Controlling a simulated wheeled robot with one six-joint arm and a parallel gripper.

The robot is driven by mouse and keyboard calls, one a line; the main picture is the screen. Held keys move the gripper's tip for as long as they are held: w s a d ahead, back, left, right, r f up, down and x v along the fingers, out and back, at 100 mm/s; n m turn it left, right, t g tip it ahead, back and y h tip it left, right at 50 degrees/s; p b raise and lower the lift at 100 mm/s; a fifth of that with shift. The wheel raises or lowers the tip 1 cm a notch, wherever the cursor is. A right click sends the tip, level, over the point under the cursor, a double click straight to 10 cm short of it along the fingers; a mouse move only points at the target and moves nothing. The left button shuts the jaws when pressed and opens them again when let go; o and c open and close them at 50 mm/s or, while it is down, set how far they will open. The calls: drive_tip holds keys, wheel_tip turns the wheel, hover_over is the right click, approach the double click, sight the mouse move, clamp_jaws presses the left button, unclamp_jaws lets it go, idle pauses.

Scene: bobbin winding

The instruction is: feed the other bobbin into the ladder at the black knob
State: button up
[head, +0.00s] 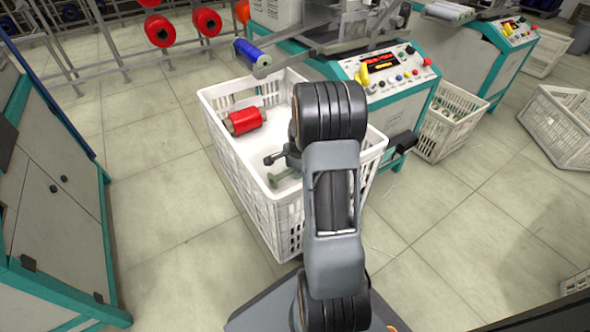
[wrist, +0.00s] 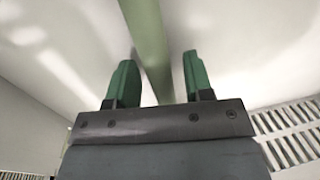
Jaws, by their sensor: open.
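In the head view a bobbin wound with red thread (head: 243,121) lies on the floor of the white crate (head: 250,203), near its back left. My arm mostly hides the gripper in the head view. A blue bobbin (head: 250,52) sits at the end of a grey rail (head: 290,56) on the machine.
Behind the crate, the machine's panel (head: 385,72) has a yellow handle (head: 376,60) and several knobs, including a black one (head: 410,50). Another crate (head: 447,120) stands right of the machine. A teal-edged cabinet (head: 55,190) is at left. Floor between them is clear.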

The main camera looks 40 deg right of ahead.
wheel_tip(320, 180, up, 12)
drive_tip(key=s+p, duration=0.2)
drive_tip(key=p, duration=0.3)
drive_tip(key=s+a+r+n+t+p, duration=0.1)
drive_tip(key=s+a+r+n, duration=0.5)
drive_tip(key=a+n, duration=0.4)
drive_tip(key=s+a+r+n, duration=0.4)
drive_tip(key=s+a+n, duration=0.35)
drive_tip(key=a, duration=0.35)
drive_tip(key=w+p+v, duration=0.2)
drive_tip(key=p+v, duration=0.8)
drive_tip(key=w+r+p+v, duration=0.1)
drive_tip(key=w+p+v, duration=0.2)
drive_tip(key=p+v, duration=0.7)
drive_tip(key=w+r+p+v, duration=0.1)
drive_tip(key=w+p+v, duration=0.1)
drive_tip(key=p+v, duration=0.9)
drive_tip(key=shift+w+a+r+n+t, duration=0.2)
drive_tip(key=shift+a+r+n+t, duration=0.1)
drive_tip(key=shift+r+n+t, duration=0.15)
drive_tip(key=shift+c, duration=0.4)
